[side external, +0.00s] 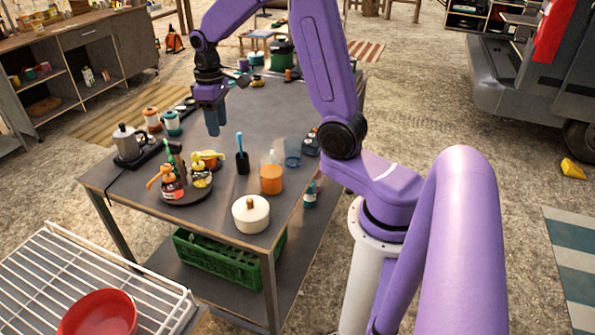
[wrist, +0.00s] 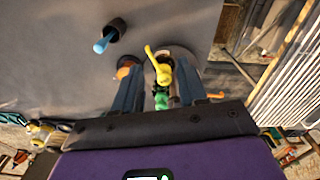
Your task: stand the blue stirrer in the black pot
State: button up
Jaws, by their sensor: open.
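The black pot (side external: 242,164) stands on the grey table in the side view, right of the round tray. The blue stirrer (side external: 239,142) stands in it, its handle rising above the rim. The wrist view also shows the stirrer (wrist: 102,45) leaning out over the rim of the dark pot (wrist: 116,28), at upper left. My gripper (side external: 213,132) is open and empty, above the table and behind and left of the pot. In the wrist view the pot lies outside the two fingers of the gripper (wrist: 157,72). The stirrer's lower end is hidden inside the pot.
An orange tumbler (side external: 271,179), a blue glass (side external: 292,154) and a lidded white pot (side external: 250,214) stand nearby. A moka pot (side external: 127,140) is at left. The table's middle is clear.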

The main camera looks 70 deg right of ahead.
jog(key=s+a+r+n, duration=0.2)
jog(key=s+a+n, duration=0.3)
jog(key=s+a, duration=0.75)
jog(key=s+a+n, duration=0.2)
jog(key=s+n, duration=0.3)
jog(key=s, duration=1)
jog(key=shift+s+f, duration=0.3)
jog(key=shift+s, duration=0.1)
